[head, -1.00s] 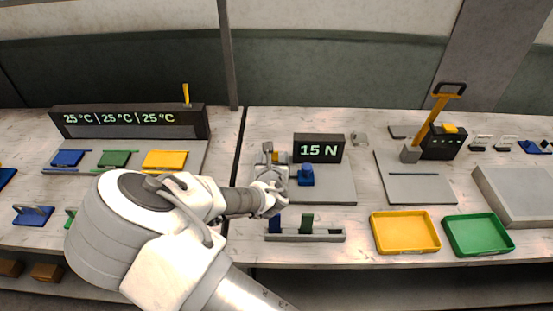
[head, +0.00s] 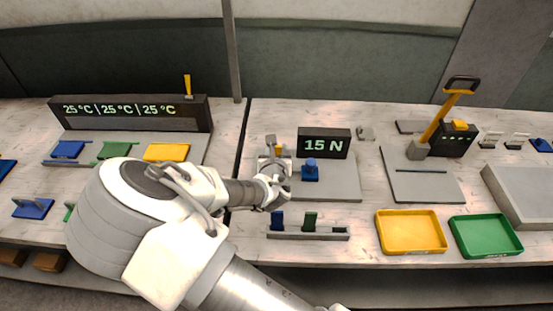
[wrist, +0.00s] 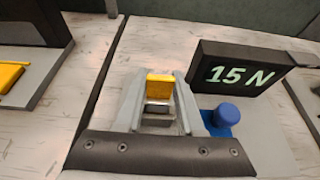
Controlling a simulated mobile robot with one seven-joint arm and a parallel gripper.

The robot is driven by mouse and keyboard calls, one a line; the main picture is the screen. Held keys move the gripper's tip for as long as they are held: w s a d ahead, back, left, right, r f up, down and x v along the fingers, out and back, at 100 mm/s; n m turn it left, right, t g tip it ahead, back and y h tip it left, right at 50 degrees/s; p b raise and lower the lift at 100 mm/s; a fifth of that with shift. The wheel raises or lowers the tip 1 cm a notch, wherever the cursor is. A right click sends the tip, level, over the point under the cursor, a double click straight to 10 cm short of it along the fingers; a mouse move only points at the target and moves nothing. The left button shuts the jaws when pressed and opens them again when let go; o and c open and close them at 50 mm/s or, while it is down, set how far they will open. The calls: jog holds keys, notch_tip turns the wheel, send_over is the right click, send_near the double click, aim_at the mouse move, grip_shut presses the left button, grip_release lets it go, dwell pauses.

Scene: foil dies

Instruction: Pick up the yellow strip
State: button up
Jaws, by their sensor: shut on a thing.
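My gripper (wrist: 160,108) is shut on the yellow strip (wrist: 159,87), whose yellow face shows between the two grey fingers in the wrist view. A shiny silver surface shows just below it between the fingers. In the head view my gripper (head: 278,149) is at the left of the 15 N display, and only a small yellow bit of the strip (head: 279,152) shows. The frames do not make clear whether the strip touches anything beneath it.
The 15 N display (head: 324,144) and a blue knob (head: 310,170) stand just right of my gripper. A grey rack (head: 308,236) with a blue and a green strip is in front. Yellow (head: 411,250) and green (head: 487,254) trays lie to the right.

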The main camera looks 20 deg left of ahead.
grip_shut()
jog(key=shift+r, duration=0.4)
notch_tip(320, 180, up, 4)
jog(key=shift+f, duration=0.2)
jog(key=d+r, duration=0.6)
jog(key=d, duration=0.5)
jog(key=shift+s+d+r, duration=0.3)
jog(key=shift+s+d, duration=0.05)
jog(key=shift+s, duration=0.05)
